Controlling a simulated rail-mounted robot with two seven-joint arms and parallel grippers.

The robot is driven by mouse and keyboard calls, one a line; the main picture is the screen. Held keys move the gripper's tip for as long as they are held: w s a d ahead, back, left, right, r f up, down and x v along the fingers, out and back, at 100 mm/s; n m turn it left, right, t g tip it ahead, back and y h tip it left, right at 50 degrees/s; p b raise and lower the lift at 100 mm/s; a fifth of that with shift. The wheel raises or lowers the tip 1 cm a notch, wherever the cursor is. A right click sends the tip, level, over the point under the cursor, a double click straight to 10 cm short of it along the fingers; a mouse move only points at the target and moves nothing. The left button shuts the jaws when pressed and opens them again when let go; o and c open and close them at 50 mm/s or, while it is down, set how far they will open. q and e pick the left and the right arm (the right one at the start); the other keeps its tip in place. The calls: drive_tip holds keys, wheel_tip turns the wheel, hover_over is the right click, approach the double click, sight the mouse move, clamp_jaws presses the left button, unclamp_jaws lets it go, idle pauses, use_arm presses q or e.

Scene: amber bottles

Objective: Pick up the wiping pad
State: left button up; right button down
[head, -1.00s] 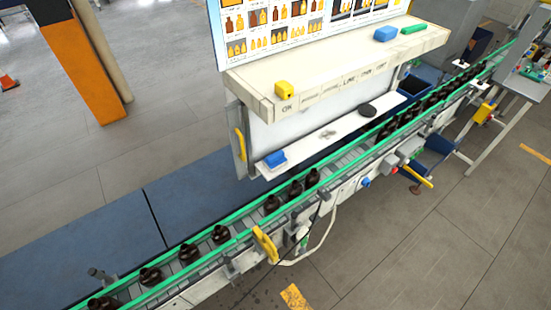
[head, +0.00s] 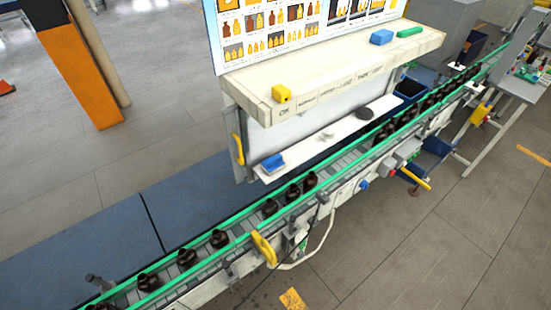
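No object is labelled as the wiping pad. A blue block with a pale underside (head: 273,163) lies at the left end of the narrow white lower shelf, just behind the conveyor. A dark flat oval piece (head: 364,112) lies further right on the same shelf, with a small pale crumpled thing (head: 328,135) between them. Another blue block (head: 381,37) lies on the upper shelf beside a green bar (head: 409,32). I cannot tell for sure which is the pad. Neither of my grippers is in view.
The conveyor (head: 240,236) with green rails crosses diagonally, carrying several dark bottles (head: 187,257). The upper shelf (head: 330,82) overhangs the lower one and bears a yellow block (head: 281,94). A yellow handle (head: 264,249) stands at the conveyor's near side.

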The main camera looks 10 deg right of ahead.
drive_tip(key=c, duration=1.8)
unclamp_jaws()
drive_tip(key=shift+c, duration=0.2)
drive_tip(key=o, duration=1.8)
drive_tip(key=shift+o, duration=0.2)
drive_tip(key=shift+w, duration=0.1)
